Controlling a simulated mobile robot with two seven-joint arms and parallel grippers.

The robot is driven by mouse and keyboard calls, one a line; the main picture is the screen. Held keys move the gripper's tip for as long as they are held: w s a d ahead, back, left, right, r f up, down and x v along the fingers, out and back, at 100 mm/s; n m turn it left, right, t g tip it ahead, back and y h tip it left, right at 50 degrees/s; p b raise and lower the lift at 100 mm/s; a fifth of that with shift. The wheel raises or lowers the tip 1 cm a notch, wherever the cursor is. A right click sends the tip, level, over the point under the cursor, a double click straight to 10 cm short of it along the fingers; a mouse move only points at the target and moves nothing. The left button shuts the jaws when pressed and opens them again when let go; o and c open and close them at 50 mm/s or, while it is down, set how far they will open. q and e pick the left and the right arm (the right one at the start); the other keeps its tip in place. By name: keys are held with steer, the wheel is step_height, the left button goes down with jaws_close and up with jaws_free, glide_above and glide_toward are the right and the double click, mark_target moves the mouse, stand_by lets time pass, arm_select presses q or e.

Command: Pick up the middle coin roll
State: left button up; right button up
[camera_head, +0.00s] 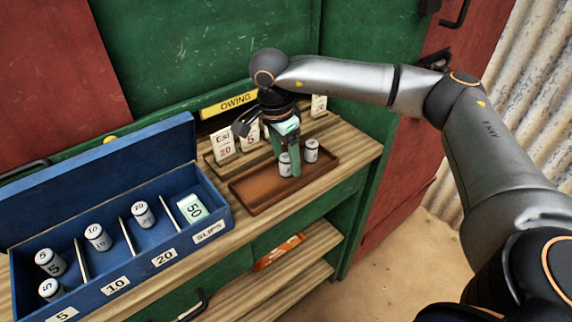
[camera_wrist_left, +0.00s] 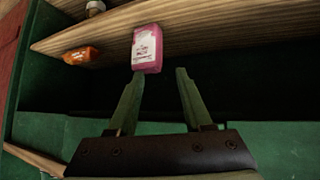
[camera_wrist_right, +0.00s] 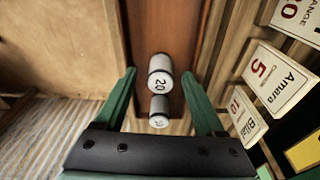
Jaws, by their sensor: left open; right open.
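A brown wooden tray (camera_head: 258,195) on the counter holds white coin rolls with dark ends. One roll (camera_head: 285,166) stands beside the fingers of my right gripper (camera_head: 291,160), and another roll (camera_head: 311,151) stands to its right. In the right wrist view, a roll marked 20 (camera_wrist_right: 160,74) and a second roll (camera_wrist_right: 159,110) lie in line between the open fingers, with visible gaps on both sides. I see only two rolls in the tray; the gripper may hide another. My left gripper (camera_wrist_left: 158,80) is open and empty, away from the tray.
A blue cash box (camera_head: 140,262) with an open lid stands at left, holding several rolls and a 50 note bundle. A pink pack (camera_wrist_left: 147,48) and an orange item (camera_wrist_left: 82,56) are by a shelf near my left gripper.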

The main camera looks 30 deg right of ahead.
steer(key=shift+f, duration=0.2)
jaws_close()
stand_by(0.5)
